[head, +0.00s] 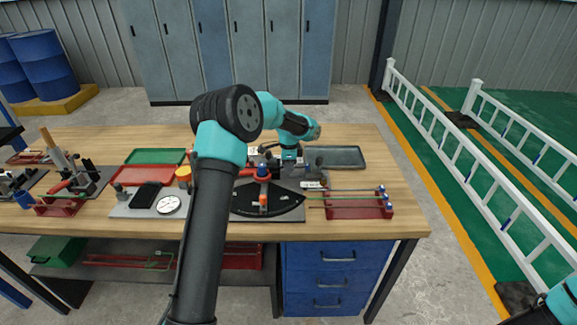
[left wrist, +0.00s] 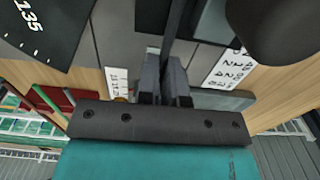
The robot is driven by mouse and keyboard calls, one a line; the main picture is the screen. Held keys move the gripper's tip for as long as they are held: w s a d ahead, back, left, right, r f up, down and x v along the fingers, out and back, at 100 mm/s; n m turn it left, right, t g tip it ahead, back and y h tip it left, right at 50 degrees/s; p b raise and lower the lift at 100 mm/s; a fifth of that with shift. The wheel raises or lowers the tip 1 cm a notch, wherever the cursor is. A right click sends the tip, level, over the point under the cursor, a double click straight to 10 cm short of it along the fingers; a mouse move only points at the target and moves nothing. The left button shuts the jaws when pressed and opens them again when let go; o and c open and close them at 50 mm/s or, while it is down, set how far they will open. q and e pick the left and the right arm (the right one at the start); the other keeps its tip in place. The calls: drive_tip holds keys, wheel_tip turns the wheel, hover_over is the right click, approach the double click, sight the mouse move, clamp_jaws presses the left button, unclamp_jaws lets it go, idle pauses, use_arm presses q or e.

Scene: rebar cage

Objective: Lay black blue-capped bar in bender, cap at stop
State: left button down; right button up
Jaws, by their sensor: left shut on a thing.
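My left gripper (head: 289,167) is low over the table, just behind the bender, partly hidden by its own arm. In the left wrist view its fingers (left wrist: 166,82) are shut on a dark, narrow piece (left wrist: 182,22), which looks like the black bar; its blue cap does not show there. The bender has a black angle plate (head: 270,203) with white marks and a post with a blue top (head: 263,171). The angle plate also shows in the left wrist view (left wrist: 45,30). Whether the bar touches the bender I cannot tell. My right gripper is out of view.
A red rack (head: 358,212) with blue-ended bars stands right of the bender. A grey tray (head: 340,157) lies behind it. Left are a green tray (head: 155,156), a red tray (head: 133,176) and a white dial (head: 169,204). The table's right end is clear.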

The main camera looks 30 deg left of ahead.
use_arm(q)
drive_tip(key=shift+w+d, duration=0.2)
drive_tip(key=shift+d, duration=0.1)
drive_tip(key=c, duration=1.2)
unclamp_jaws()
wheel_tip(320, 180, up, 17)
drive_tip(key=shift+r, duration=0.2)
idle(0.3)
drive_tip(key=shift+r, duration=3)
